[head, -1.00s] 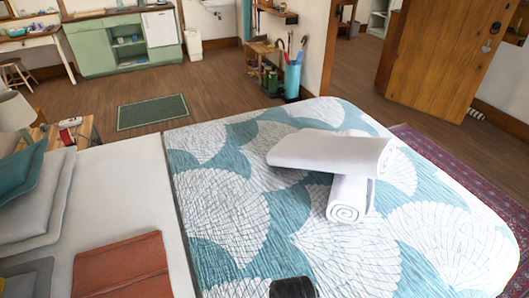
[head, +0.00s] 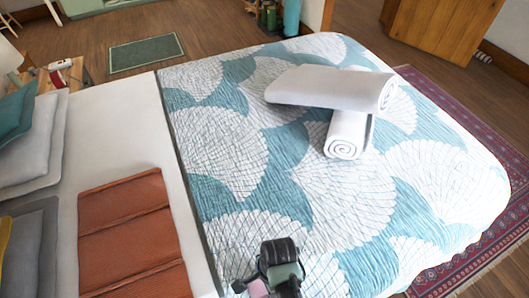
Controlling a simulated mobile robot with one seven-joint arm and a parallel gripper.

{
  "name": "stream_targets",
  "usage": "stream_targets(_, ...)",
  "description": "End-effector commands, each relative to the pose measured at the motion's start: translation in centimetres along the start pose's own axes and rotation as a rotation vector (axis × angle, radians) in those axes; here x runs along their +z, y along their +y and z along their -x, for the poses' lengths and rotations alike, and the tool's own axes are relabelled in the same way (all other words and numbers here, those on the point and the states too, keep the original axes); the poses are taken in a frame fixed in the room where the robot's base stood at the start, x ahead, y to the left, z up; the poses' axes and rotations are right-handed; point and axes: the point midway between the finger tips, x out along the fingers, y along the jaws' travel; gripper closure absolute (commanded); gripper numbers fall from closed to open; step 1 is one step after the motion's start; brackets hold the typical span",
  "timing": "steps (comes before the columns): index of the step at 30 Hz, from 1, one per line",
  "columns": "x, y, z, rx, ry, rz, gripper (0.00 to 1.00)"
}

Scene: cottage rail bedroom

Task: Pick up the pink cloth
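A small pink patch (head: 257,288) shows at the bottom edge of the head view, beside the dark end of my arm. It may be the pink cloth, but too little shows to be sure. My gripper (head: 281,283) is at the bottom centre, over the near part of the patterned bed cover (head: 330,205). Its fingers are not clear, so I cannot tell whether it is open or shut, or whether it touches the pink patch.
Two rolled white towels (head: 325,88) lie crossed on the bed. A folded rust-red blanket (head: 125,235) lies on the white sheet to the left. Teal and grey pillows (head: 35,145) are at the far left. The bed between my gripper and the towels is clear.

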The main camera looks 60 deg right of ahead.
Motion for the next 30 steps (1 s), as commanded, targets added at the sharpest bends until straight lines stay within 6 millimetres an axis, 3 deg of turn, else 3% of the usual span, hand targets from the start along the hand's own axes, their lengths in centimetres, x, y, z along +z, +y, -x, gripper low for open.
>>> stream_targets(6,-0.01,-0.06,-0.10,-0.002,0.000,0.000,0.00)
stream_targets(7,-0.01,-0.05,-0.10,-0.002,0.000,0.000,0.04)
stream_targets(18,-0.01,-0.05,-0.07,-0.002,0.000,0.000,0.70)
stream_targets(21,-0.01,-0.06,-0.07,-0.002,0.000,0.000,0.87)
stream_targets(22,-0.01,-0.06,-0.06,-0.002,0.000,0.000,0.87)
stream_targets(23,-0.01,-0.06,-0.06,-0.002,0.000,0.000,0.96)
stream_targets(30,0.07,-0.11,0.57,-0.003,0.000,0.001,0.96)
